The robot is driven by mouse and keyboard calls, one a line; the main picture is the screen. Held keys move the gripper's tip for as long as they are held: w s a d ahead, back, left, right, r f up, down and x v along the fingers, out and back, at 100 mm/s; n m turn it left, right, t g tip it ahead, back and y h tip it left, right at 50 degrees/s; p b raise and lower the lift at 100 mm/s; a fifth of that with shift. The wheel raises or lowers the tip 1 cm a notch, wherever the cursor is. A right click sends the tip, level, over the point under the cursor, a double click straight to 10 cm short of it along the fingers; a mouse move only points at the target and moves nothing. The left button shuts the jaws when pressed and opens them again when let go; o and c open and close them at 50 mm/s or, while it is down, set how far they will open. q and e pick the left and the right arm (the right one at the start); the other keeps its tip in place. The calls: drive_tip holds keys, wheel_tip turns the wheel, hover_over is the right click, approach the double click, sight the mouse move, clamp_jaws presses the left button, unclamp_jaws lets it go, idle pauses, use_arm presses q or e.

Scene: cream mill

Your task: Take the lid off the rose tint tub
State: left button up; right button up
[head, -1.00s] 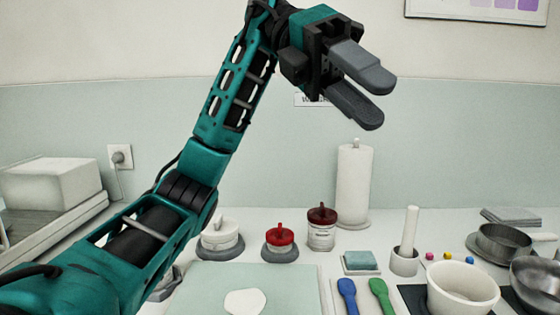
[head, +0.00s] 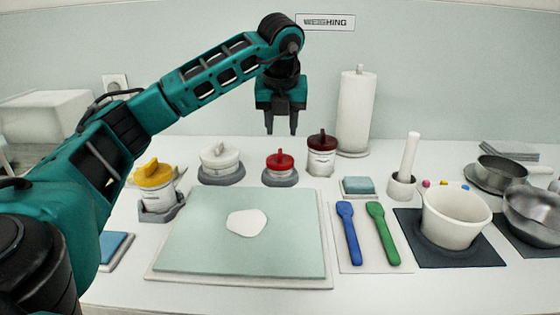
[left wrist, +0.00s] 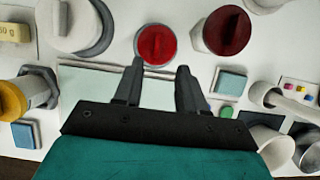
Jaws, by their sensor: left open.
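A small tub with a bright red knobbed lid (head: 280,161) sits in a grey holder at the back of the counter; its lid is on. It also shows in the left wrist view (left wrist: 157,45). Beside it on the right stands a white jar with a dark red lid (head: 321,142), also seen in the left wrist view (left wrist: 227,31). I cannot read which label says rose tint. My left gripper (head: 281,130) points down, open and empty, above the bright red lid and apart from it. Its fingers (left wrist: 160,70) appear just below that lid in the wrist view. My right gripper is not in view.
A white-lidded tub (head: 220,158) and a yellow-lidded tub (head: 154,174) stand to the left. A paper towel roll (head: 356,110) stands behind right. A green mat (head: 200,245) lies in front, with blue (head: 349,235) and green (head: 381,232) spatulas beside it.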

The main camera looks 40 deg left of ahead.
sight(280, 152)
use_arm(q)
drive_tip(key=x, duration=0.8)
drive_tip(key=shift+a+b, duration=0.25)
drive_tip(key=shift+b, duration=0.1)
drive_tip(key=shift+s, duration=0.1)
clamp_jaws()
